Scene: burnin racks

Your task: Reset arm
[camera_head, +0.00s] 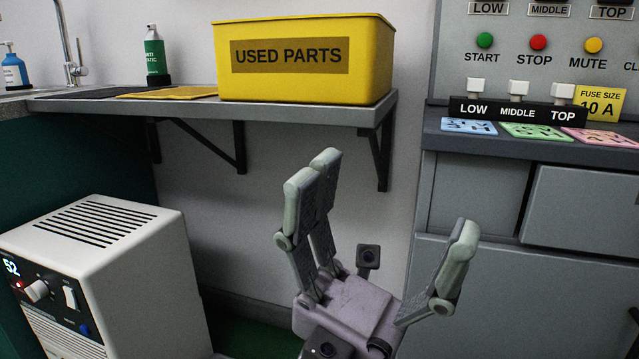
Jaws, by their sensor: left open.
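My left gripper (385,218) is at the lower middle of the head view, pointing up with its fingers spread wide. It is open and nothing is between its fingers. It is in front of the wall below the shelf and touches nothing that I can see. My right gripper is not in view.
A yellow USED PARTS bin (305,85) stands on a bracketed grey shelf (300,113). A white box with a lit display (100,260) is at lower left. At right is a grey control cabinet (480,200) with buttons and coloured cards. Bottles stand at upper left.

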